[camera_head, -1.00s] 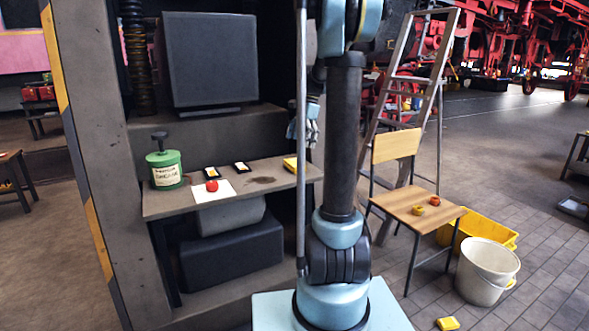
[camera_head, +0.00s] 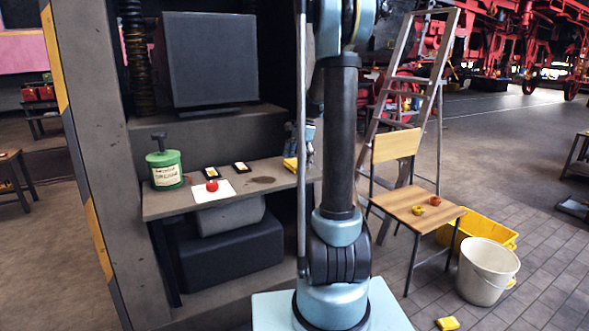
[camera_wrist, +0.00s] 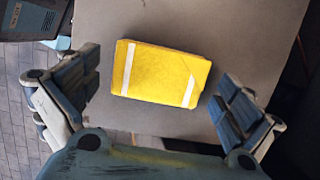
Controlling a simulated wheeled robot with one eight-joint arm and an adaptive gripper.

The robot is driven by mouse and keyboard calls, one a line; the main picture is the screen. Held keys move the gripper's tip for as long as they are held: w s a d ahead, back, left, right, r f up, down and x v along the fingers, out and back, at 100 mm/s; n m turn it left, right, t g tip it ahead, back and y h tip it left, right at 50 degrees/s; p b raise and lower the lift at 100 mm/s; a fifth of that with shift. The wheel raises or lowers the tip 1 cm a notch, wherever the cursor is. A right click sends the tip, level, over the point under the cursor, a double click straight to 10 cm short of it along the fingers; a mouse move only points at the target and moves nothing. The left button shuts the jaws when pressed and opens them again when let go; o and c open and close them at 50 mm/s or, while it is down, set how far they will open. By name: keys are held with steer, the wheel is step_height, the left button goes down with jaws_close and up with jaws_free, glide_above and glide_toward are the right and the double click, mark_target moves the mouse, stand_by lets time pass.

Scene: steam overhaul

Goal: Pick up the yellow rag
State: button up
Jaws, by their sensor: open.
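The yellow rag (camera_wrist: 160,75) is a folded, flat block with two white stripes. It lies on the grey bench top in the wrist view. In the head view only its left part (camera_head: 290,163) shows at the bench's right end, partly hidden by my arm. My gripper (camera_wrist: 158,94) is open above the rag, one finger to its left and one to its right, with bare bench visible between. The gripper is empty. In the head view it shows only partly behind my arm, just above the bench's right end.
The bench (camera_head: 165,208) also holds a green canister (camera_head: 164,170), a red tomato-like item (camera_head: 212,186) on a white sheet and two small dark trays. A wooden chair (camera_head: 414,205), white bucket (camera_head: 488,272), yellow crate (camera_head: 490,228) and ladder stand right.

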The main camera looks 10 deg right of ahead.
mark_target(296, 162)
steer(key=c, duration=1.1)
steer(key=shift+r, duration=0.1)
step_height(296, 162, up, 10)
steer(key=shift+f, duration=0.1)
steer(key=o, duration=0.5)
steer(key=c, duration=0.4)
steer(key=shift+o, duration=0.2)
